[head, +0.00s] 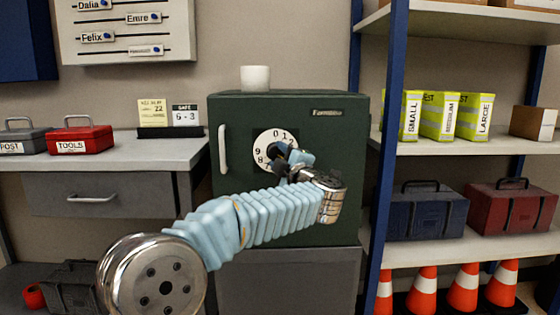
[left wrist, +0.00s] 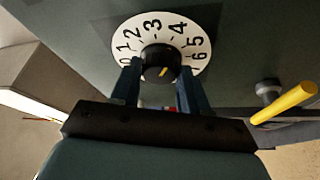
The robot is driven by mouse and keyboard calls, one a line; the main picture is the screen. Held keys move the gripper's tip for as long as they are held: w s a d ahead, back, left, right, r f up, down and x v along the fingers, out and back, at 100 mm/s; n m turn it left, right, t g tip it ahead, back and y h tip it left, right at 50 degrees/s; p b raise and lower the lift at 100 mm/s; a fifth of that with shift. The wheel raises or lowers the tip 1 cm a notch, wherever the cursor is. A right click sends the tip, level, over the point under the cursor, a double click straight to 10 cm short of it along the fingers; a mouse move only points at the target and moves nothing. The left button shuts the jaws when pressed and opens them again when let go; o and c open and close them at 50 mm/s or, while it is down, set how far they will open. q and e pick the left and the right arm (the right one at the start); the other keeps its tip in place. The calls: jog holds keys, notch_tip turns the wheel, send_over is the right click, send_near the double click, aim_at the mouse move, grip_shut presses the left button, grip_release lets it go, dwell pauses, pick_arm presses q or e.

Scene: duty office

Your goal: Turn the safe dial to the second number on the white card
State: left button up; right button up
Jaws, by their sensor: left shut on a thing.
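The dark green safe (head: 235,195) has a white numbered dial (head: 262,137) on its door. My left gripper (head: 284,157) is at the dial and hides its lower right part. In the left wrist view, its two fingers (left wrist: 160,88) are shut on the black knob (left wrist: 158,58) in the middle of the dial (left wrist: 152,24). The knob has a short yellow mark; which number it points to I cannot tell. The white card (head: 185,116) beside a yellow card (head: 153,113) reads "SAFE" and what looks like "9-3". My right gripper is not in view.
A pale door handle (head: 222,150) is left of the dial. A white cup (head: 255,77) stands on the safe. A desk (head: 110,157) with a red toolbox (head: 80,138) is at the left. A blue-posted shelf (head: 455,147) stands close on the right.

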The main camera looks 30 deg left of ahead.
pick_arm(q)
jog(key=n, duration=0.2)
jog(key=n+g+h, duration=0.1)
jog(key=n, duration=0.2)
jog(key=shift+r+n+p, duration=0.25)
jog(key=shift+n+p, duration=0.15)
dwell(0.4)
jog(key=o, duration=1.1)
jog(key=shift+c, duration=0.2)
jog(key=r+v, duration=0.1)
jog(key=v, duration=1.2)
jog(key=shift+s+d+b, duration=0.2)
jog(key=shift+d+b, duration=0.1)
jog(key=shift+b, duration=0.15)
